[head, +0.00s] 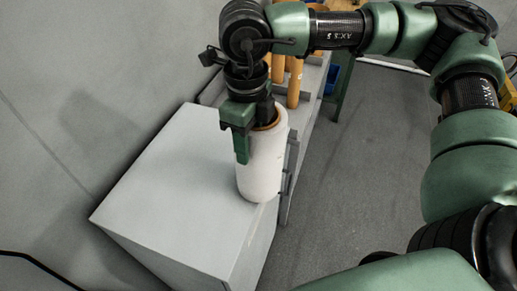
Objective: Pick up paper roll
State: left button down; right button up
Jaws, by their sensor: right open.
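A white paper roll (261,167) with a brown core rim stands upright at the right edge of a grey box-like cabinet top. My right gripper (247,140) points down over the top of the roll. One green finger hangs outside the roll's left side, and the other finger is hidden, so I cannot tell whether it reaches into the core. The gripper is open. My left gripper is not in view.
The grey cabinet (180,190) has free room on its top left of the roll. Behind it, several orange-brown cylinders (295,83) stand in a grey rack. A blue bin (331,79) and a green post (345,80) are farther back. Grey floor lies open to the right.

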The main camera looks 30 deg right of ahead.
jog(key=shift+s+f, duration=0.1)
jog(key=shift+f, duration=0.05)
grip_shut()
dwell(1.3)
